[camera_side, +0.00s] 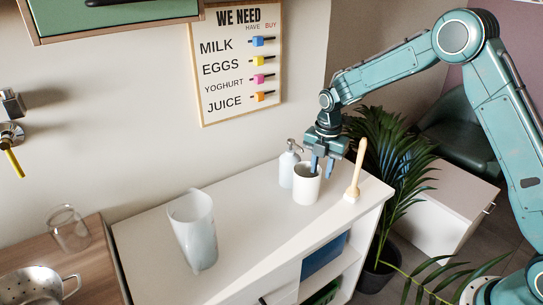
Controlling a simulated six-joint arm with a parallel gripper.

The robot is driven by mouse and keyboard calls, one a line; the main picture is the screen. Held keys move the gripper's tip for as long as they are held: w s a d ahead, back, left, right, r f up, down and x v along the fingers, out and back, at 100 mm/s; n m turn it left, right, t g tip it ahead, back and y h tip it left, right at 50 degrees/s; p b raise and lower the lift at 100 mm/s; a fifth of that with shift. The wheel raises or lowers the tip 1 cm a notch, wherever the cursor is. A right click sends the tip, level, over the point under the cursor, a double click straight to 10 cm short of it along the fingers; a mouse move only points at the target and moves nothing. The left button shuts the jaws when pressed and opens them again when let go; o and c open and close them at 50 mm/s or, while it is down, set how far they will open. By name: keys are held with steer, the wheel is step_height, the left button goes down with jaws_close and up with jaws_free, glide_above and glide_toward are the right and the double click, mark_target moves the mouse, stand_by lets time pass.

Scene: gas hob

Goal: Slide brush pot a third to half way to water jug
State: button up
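The brush pot (306,188), a white cup, stands upright near the right end of the white cabinet top. The water jug (196,235), tall and translucent, stands upright farther left and nearer the camera. My gripper (322,170) points down at the pot's right rim. One finger overlaps the pot's opening and the other is just outside on the right. The fingers are apart with a gap between them. Whether either finger touches the pot wall cannot be told.
A soap dispenser (288,165) stands close behind the pot. A wooden-handled brush (355,175) stands to the right. The cabinet top (250,205) between pot and jug is clear. A glass (68,230) and a colander (32,285) are on the wooden counter at left.

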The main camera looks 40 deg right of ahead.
mark_target(318, 188)
steer(key=shift+w+f, duration=0.1)
steer(key=shift+f, duration=3.25)
jaws_close()
